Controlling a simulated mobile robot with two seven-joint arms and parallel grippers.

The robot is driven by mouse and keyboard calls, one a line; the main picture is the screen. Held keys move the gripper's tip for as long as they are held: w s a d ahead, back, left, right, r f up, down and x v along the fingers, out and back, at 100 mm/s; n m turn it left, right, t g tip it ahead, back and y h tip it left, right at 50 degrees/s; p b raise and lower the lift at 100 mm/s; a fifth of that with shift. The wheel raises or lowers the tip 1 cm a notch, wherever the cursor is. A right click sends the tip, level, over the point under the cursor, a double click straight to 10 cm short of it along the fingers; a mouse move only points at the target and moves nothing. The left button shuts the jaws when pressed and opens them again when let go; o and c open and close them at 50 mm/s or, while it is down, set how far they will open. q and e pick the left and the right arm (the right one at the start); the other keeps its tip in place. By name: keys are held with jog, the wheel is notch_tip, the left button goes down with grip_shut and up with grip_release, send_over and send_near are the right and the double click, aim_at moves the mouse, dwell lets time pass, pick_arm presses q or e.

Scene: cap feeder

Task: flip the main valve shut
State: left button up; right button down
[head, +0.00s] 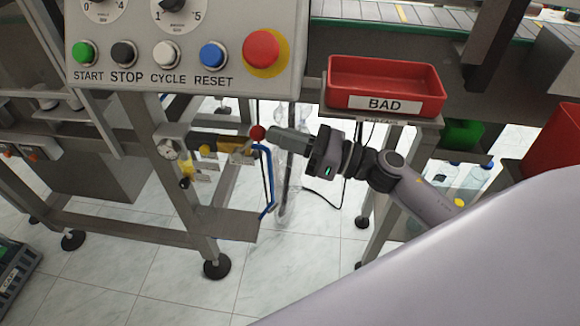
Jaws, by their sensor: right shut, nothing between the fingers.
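The valve assembly (232,146) is mounted on the machine's frame below the control panel, with yellowish fittings and a blue hose running down from it. A red ball knob (257,132) shows at its right end; I take it for the end of the valve's lever, but the lever itself is hard to make out. My right gripper (277,138) reaches in from the right, shut and empty, with its fingertips right beside the red knob. I cannot tell whether they touch it. My left gripper is not in view.
The control panel (190,85) with several buttons hangs above the valve. A red BAD tray (385,85) stands above my right forearm. A steel frame leg stands below left.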

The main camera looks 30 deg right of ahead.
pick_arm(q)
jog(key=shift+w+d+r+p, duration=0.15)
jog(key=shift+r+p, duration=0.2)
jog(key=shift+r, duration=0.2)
pick_arm(e)
jog(key=shift+w+a+r, duration=0.25)
jog(key=shift+a+r, duration=0.1)
jog(key=shift+r, duration=0.15)
jog(key=shift+w+a+r, duration=0.25)
jog(key=shift+a+r, duration=0.1)
jog(key=shift+r, duration=0.15)
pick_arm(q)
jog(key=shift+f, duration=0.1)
pick_arm(e)
jog(key=shift+s+d, duration=0.1)
